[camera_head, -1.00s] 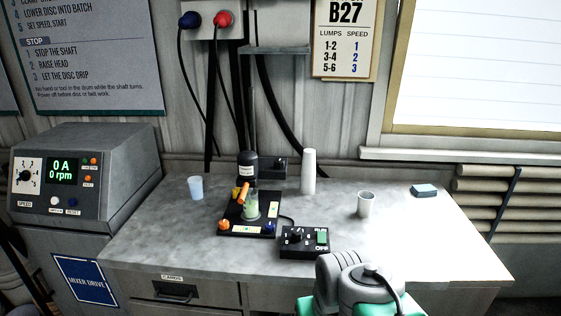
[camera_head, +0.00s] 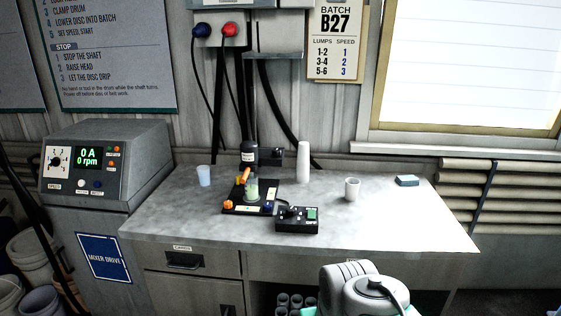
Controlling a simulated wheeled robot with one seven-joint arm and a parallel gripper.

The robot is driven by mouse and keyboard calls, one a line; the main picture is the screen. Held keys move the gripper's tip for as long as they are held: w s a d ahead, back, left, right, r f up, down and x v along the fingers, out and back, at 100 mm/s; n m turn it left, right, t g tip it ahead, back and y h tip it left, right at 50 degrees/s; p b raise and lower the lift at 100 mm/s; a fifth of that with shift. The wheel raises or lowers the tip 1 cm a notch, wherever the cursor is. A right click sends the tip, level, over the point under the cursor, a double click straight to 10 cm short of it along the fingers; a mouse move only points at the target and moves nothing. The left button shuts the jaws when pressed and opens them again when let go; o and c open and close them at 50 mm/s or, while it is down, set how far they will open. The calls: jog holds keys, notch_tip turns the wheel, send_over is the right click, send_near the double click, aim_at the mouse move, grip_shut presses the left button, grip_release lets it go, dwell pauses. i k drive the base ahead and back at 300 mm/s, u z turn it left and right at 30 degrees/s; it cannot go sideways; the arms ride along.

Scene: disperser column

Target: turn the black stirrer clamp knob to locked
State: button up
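A small bench stirrer stands on a black base plate (camera_head: 233,209) on the grey bench. Its dark motor head (camera_head: 248,152) is upright on a rod, with a dark block (camera_head: 271,157) beside it. I cannot clearly make out the black clamp knob or its setting at this size. The stand also bears an orange handle (camera_head: 243,175), an orange knob (camera_head: 229,204) and a blue knob (camera_head: 267,206). A clear cup with green contents (camera_head: 252,190) is under the head. My arm shows at the bottom, well in front of the bench; my gripper is out of view.
A black control box (camera_head: 297,222) with a dial and green switch sits right of the stand. A blue cup (camera_head: 204,176), white cylinder (camera_head: 303,163), pale mug (camera_head: 352,189) and blue sponge (camera_head: 407,181) stand around it. The bench (camera_head: 400,224) is clear at front right.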

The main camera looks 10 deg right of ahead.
aim_at(276, 152)
jog(key=z, duration=0.1)
jog(key=k, duration=0.55)
jog(key=u, duration=0.85)
jog(key=i, duration=1)
jog(key=u, duration=0.1)
